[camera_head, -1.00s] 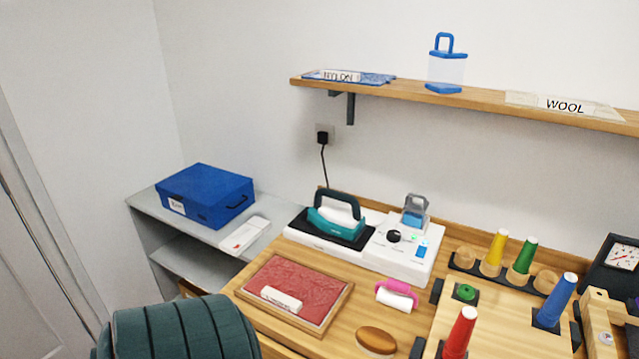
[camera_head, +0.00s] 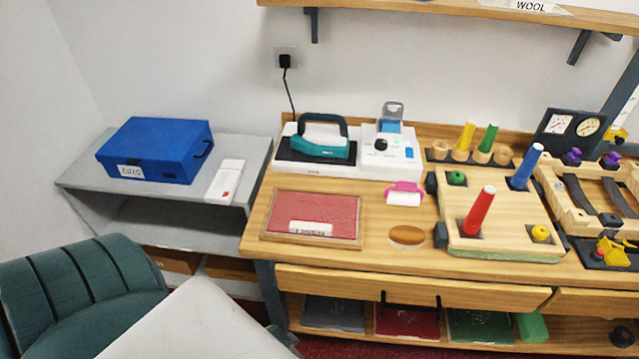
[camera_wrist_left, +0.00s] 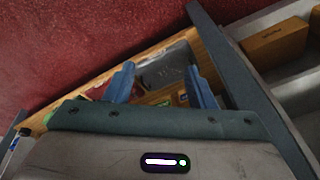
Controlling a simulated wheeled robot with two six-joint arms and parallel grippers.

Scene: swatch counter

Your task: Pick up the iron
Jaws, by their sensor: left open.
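The iron (camera_head: 322,147) has a teal body and a dark handle. In the head view it rests upright on the dark pad at the left of the white iron station (camera_head: 402,167), at the back left of the wooden counter. My left gripper shows in the wrist view (camera_wrist_left: 161,88), with its two blue fingers apart and nothing between them. It is well away from the iron, and this view shows the lower shelf and red floor. My right gripper is in neither view.
A red pressing mat (camera_head: 330,213), a pink-handled roller (camera_head: 404,196) and an oval wooden-backed brush (camera_head: 406,236) lie in front of the station. A blue box (camera_head: 155,150) stands on the grey shelf at left. A green chair (camera_head: 75,290) stands at front left.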

